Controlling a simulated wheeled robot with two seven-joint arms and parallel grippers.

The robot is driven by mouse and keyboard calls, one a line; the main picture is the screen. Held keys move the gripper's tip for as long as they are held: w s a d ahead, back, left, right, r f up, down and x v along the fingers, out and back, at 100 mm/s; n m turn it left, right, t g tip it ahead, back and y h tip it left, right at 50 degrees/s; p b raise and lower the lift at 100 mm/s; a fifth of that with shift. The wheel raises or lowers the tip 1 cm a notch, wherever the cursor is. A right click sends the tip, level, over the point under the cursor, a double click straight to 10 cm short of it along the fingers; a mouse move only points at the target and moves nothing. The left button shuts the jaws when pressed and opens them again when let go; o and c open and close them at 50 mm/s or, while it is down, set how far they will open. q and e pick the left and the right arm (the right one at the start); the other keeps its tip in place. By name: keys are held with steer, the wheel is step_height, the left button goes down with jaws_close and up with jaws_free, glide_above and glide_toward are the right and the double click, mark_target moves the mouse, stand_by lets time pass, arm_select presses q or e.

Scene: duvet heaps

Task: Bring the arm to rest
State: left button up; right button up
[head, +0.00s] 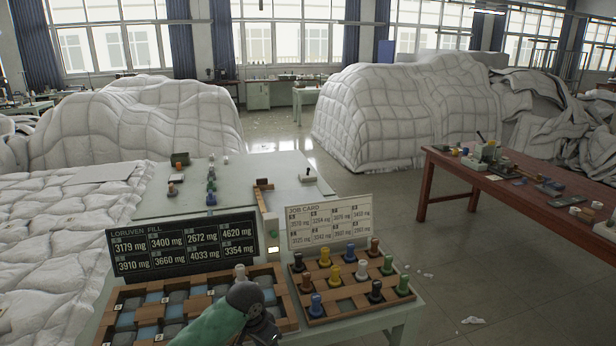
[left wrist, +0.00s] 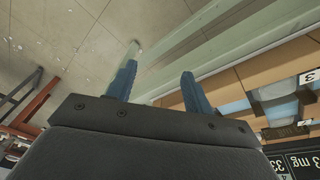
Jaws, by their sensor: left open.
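My left arm enters the head view at the bottom as a green sleeve-like link with a dark wrist (head: 252,300), in front of the trays. Its fingers are not clear there. In the left wrist view my left gripper (left wrist: 160,82) has its two blue fingers apart with nothing between them. Past the fingers are the pale table edge and the grey floor. A wooden tray shows at the right of that view (left wrist: 240,88). My right gripper is in neither view.
On the pale table are a wooden tray with grey and blue cells (head: 128,300), a tray of colored pegs (head: 340,320), a dark number board (head: 185,243) and a white job card (head: 328,221). A red-brown bench (head: 470,180) stands right; white quilted heaps (head: 400,110) lie behind.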

arm_select(q)
steer(key=s+d+f, duration=0.2)
steer(key=s+f, duration=0.1)
steer(key=s, duration=0.4)
steer(key=s+a+f+n+t+y, duration=0.15)
steer(key=s+a, duration=0.25)
steer(key=s, duration=0.5)
steer(key=s+a+f+n, duration=0.15)
steer(key=s+a, duration=0.25)
steer(key=s, duration=0.4)
steer(key=s+a+n+t, duration=0.15)
steer(key=s+a, duration=0.25)
steer(key=s, duration=0.5)
steer(key=s+d+f+g, duration=0.1)
steer(key=s+f, duration=0.1)
steer(key=f, duration=1.8)
steer(key=s+d+f+g, duration=0.1)
steer(key=s+f, duration=0.2)
steer(key=f, duration=1.8)
steer(key=shift+d+n+g, duration=0.35)
steer(key=shift+n+g, duration=0.05)
steer(key=shift+n, duration=0.05)
